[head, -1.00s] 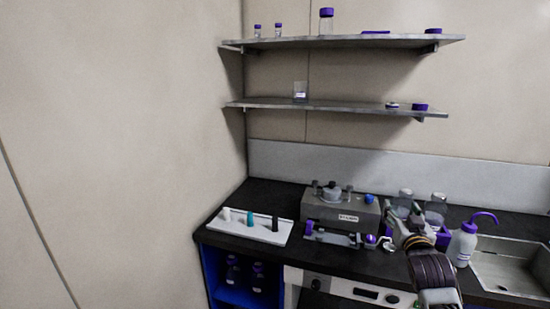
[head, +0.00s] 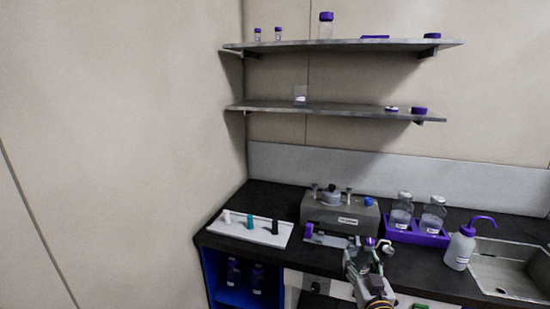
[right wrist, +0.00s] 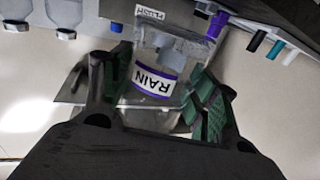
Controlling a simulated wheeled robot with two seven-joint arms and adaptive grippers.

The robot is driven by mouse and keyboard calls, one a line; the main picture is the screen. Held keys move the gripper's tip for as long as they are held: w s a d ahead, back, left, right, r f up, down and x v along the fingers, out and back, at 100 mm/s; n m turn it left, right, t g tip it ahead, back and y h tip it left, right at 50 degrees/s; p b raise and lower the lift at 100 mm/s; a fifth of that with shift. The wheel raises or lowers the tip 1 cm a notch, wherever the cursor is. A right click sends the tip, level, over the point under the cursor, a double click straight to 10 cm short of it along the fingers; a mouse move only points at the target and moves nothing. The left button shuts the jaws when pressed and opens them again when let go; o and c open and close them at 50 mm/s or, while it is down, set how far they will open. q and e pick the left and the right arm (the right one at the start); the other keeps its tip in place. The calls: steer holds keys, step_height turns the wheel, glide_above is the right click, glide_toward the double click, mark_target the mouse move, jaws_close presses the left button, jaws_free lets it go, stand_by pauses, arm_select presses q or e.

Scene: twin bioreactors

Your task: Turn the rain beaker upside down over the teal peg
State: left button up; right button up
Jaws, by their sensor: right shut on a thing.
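In the head view my right gripper (head: 362,252) is in front of the grey machine, and the beaker cannot be made out clearly there. The teal peg (head: 250,222) stands upright on a white tray (head: 262,238), left of and apart from the gripper. It also shows in the right wrist view (right wrist: 276,48). My left gripper is not in view.
A white peg (head: 227,217) and a black peg (head: 275,227) flank the teal peg. The grey machine (head: 340,215) stands right of the tray. A purple rack (head: 418,236) with two bottles, a wash bottle (head: 460,248) and a sink (head: 512,268) are further right.

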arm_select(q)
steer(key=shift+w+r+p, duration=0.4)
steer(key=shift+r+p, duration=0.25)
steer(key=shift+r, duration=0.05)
arm_select(e)
steer(key=s+a+f, duration=0.3)
steer(key=s+f, duration=0.5)
steer(key=f, duration=0.4)
steer(key=shift+s+a+y, duration=0.15)
steer(key=shift+s+y, duration=0.15)
steer(key=shift+s, duration=0.1)
